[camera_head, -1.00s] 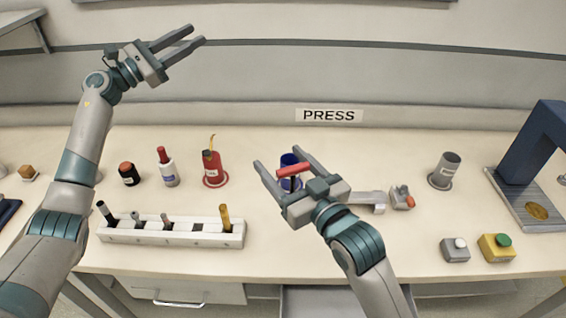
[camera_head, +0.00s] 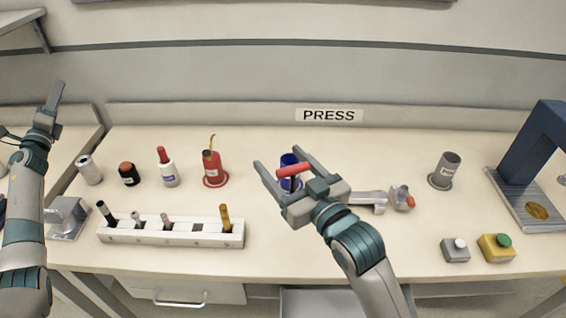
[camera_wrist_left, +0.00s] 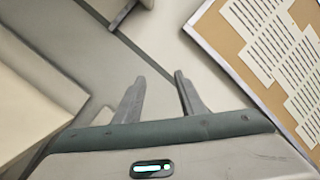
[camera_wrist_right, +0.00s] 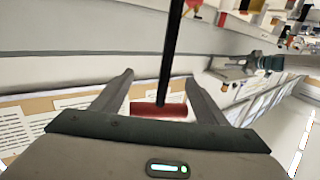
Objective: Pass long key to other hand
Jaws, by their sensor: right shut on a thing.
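The long key (camera_head: 294,170) has a red crossbar handle and a black shaft. My right gripper (camera_head: 277,158) holds it over the middle of the table, with the red handle between the fingers. In the right wrist view the red handle (camera_wrist_right: 158,110) lies between the fingers (camera_wrist_right: 160,85) and the black shaft points away from the palm. In the head view the shaft's lower end is hidden. My left gripper (camera_head: 58,92) is at the far left, far from the key. In the left wrist view its fingers (camera_wrist_left: 155,80) are apart with nothing between them.
A grey cup (camera_head: 444,172), buttons (camera_head: 496,249) and a blue press (camera_head: 538,150) are at right.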

